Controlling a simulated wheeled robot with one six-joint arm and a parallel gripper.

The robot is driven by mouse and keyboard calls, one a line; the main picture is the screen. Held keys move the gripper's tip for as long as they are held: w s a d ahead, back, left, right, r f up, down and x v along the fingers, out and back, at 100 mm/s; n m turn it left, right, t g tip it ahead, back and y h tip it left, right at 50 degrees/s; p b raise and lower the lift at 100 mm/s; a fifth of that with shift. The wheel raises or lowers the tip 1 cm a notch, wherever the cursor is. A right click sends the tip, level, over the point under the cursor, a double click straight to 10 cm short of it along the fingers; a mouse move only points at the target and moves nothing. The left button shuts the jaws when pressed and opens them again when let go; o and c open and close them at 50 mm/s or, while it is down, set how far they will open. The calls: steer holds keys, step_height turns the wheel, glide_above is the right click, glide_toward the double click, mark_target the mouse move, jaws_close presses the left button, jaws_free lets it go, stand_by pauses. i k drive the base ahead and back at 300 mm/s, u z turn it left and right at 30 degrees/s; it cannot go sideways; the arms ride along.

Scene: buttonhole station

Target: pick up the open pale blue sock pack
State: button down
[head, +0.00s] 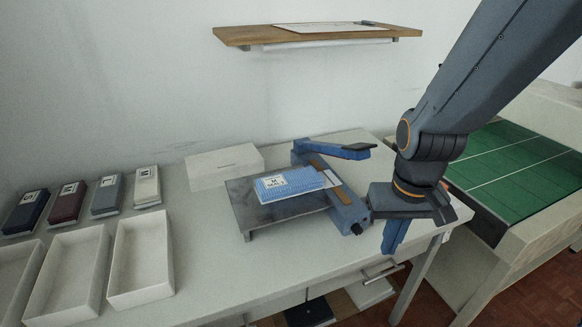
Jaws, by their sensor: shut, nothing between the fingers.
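A pale blue sock pack (308,179) with a white label marked M lies flat on the dark grey plate of a blue-armed device (264,217) on the white table. Whether the pack is open cannot be made out at this size. My gripper (393,240) is to the right of the device, over the table's right part, pointing down. Its fingers look closed together with nothing held. It is apart from the pack.
Several dark, red, grey and white packs (68,202) stand in a row at left, behind white open trays (141,262). A white box (224,163) sits behind the device. A green-topped conveyor (525,160) is at right. A wooden shelf (232,36) hangs above.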

mark_target(276, 187)
steer(key=u, duration=1.35)
steer(key=i, duration=0.5)
steer(key=z, duration=0.1)
